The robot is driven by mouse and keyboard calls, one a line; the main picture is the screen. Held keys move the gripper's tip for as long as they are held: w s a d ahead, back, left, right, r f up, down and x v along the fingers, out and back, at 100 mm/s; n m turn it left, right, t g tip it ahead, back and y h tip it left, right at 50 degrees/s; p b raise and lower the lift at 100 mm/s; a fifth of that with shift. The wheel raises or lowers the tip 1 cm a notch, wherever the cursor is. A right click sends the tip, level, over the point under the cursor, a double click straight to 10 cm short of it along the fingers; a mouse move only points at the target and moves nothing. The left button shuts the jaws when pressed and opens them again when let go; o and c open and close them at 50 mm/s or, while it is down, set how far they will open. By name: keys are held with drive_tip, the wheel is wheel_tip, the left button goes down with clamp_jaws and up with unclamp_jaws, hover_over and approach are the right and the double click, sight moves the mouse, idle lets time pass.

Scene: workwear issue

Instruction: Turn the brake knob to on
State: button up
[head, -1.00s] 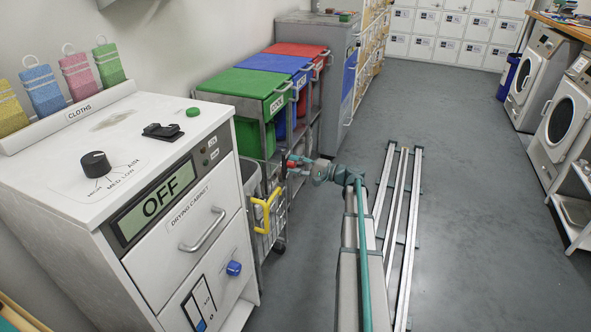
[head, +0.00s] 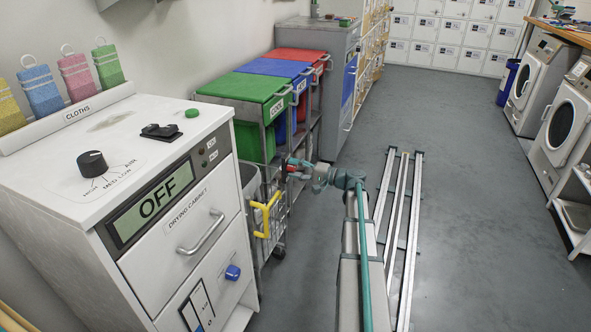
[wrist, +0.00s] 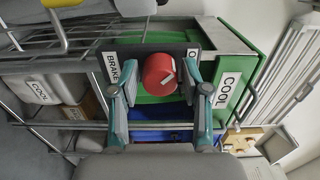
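The brake knob (wrist: 158,74) is a round red knob with a white mark on its face. In the wrist view it sits on a dark plate beside a white BRAKE label (wrist: 112,67), by the green bin. My gripper (wrist: 160,78) is open, with one fingertip on each side of the knob and a gap showing on both sides. Whether the fingers reach fully over the knob, I cannot tell. In the head view my gripper (head: 296,170) is at the near side of the bin cart, with the red knob small and partly hidden there.
The cart carries green (head: 243,86), blue and red lidded bins. A wire trolley with a yellow handle (head: 265,212) stands just in front of it. The drying cabinet (head: 173,227), its display reading OFF, is at the left. The floor (head: 460,200) to the right is clear beyond the rails (head: 400,210).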

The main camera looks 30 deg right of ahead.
drive_tip(key=shift+o, duration=0.6)
drive_tip(key=shift+s+d, duration=0.1)
drive_tip(key=v, duration=1.1)
drive_tip(key=shift+s+d, duration=0.25)
drive_tip(key=shift+s, duration=0.05)
